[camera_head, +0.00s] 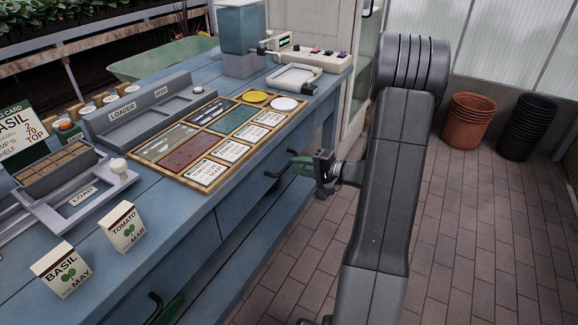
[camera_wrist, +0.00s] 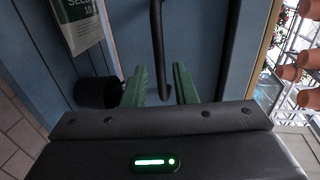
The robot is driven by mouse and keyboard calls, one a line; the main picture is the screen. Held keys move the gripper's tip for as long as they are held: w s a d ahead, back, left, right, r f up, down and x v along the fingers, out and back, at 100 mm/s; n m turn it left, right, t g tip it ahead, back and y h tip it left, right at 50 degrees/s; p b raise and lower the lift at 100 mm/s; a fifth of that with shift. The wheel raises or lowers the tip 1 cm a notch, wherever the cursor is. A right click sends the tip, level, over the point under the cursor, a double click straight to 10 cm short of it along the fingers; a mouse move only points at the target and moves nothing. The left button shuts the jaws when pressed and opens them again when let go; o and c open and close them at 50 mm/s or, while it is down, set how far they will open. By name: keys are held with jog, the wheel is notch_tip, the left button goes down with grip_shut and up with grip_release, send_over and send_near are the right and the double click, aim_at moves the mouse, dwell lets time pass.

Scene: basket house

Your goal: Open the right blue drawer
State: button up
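The right blue drawer (camera_head: 250,190) is in the front of the blue bench and looks shut in the head view. Its black bar handle (camera_head: 272,175) is partly hidden by my gripper. My gripper (camera_head: 301,166) is at this handle, with green fingers pointing towards the bench. In the wrist view my gripper (camera_wrist: 160,85) has its two green fingers apart. The black handle (camera_wrist: 157,45) runs between them in the picture, with gaps on both sides. I cannot tell whether either finger touches it. The left handle (camera_head: 154,305) shows lower down in the head view.
The bench top holds a seed tray (camera_head: 180,158), a basil packet (camera_head: 62,270), a tomato packet (camera_head: 123,227) and a loader (camera_head: 150,105). Brick floor (camera_head: 470,230) lies clear to the right. Terracotta pots (camera_head: 468,120) and black pots (camera_head: 527,127) stand at the back wall.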

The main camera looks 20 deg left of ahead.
aim_at(289, 163)
jog(key=shift+x, duration=2)
grip_shut()
